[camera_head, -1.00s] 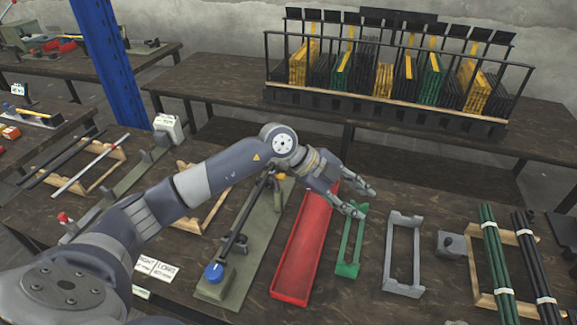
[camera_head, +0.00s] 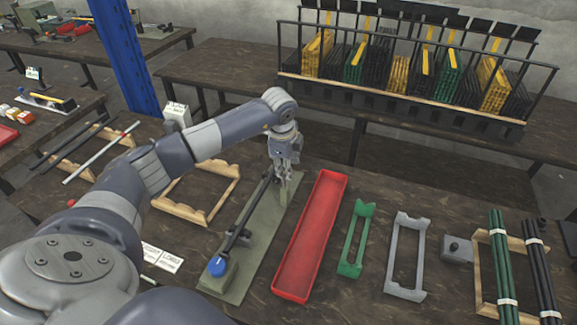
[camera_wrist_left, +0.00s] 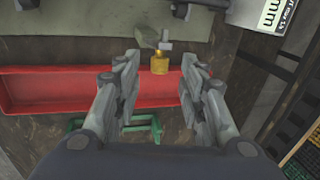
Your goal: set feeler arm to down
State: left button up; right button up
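An olive-green base plate (camera_head: 262,245) lies on the bench, with a dark bar (camera_head: 245,222) along it and a blue knob (camera_head: 217,266) at its near end. My left gripper (camera_head: 285,182) points down over the plate's far end and hides the parts there. In the left wrist view my left gripper (camera_wrist_left: 155,95) has its fingers wide apart with nothing held. A yellow block (camera_wrist_left: 159,64) and a small grey piece (camera_wrist_left: 166,46) show beyond the fingertips at the plate's edge. I cannot tell for sure which piece is the feeler arm, or its position. My right gripper is not in view.
A red tray (camera_head: 310,235) lies just right of the plate, then a green frame (camera_head: 357,240) and a grey frame (camera_head: 407,258). A wooden rack (camera_head: 198,192) stands left. A blue post (camera_head: 122,65) rises behind on the left.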

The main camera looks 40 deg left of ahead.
pick_arm(q)
jog(key=shift+x, duration=1.45)
grip_shut()
